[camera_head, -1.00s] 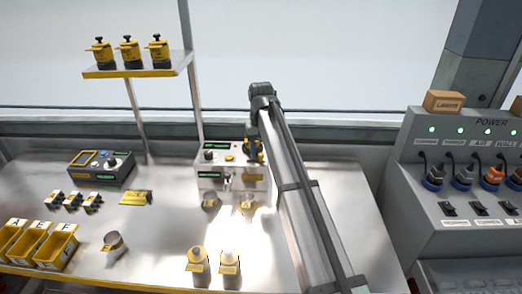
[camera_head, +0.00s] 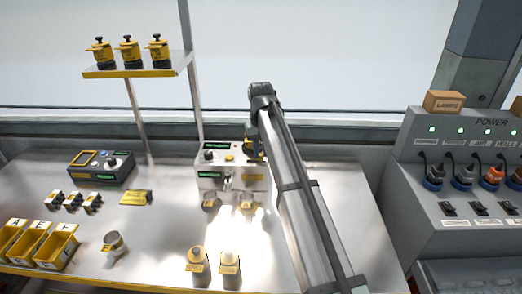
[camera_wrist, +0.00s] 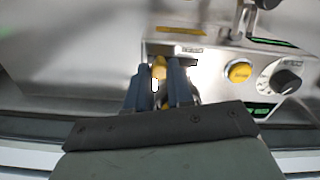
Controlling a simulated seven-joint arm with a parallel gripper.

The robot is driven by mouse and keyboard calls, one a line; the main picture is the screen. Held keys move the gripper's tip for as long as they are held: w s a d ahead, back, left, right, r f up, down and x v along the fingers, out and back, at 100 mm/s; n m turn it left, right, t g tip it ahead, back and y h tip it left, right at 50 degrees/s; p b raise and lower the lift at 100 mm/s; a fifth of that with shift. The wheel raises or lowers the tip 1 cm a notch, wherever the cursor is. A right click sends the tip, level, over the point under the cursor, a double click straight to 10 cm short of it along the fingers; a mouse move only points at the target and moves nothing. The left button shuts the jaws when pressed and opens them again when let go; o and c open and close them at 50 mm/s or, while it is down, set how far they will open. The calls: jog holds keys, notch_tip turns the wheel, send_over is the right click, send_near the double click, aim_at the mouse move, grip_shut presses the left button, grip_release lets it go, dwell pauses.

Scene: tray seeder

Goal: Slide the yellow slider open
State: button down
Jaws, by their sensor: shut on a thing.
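The tray seeder (camera_head: 212,182) is a light grey box with a dark knob, a yellow button and green displays, standing mid-bench. It shows upside down in the wrist view (camera_wrist: 220,62). The yellow slider (camera_wrist: 159,68) is a small yellow piece at the machine's top edge. My gripper (camera_wrist: 160,75) has its two blue-grey fingers on either side of it, shut on it. In the head view my gripper (camera_head: 253,150) is at the seeder's back right corner, where my arm and fingers mostly hide the slider.
A control box (camera_head: 100,168), small parts and yellow bins (camera_head: 55,250) lie to the left. A power panel (camera_head: 465,165) stands at the right. Bare bench shows right of my arm.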

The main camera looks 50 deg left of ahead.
jog(key=shift+s+a, duration=1.4)
jog(key=shift+a, duration=0.05)
jog(key=c, duration=1)
grip_release()
notch_tip(320, 180, up, 14)
jog(key=shift+f, duration=0.1)
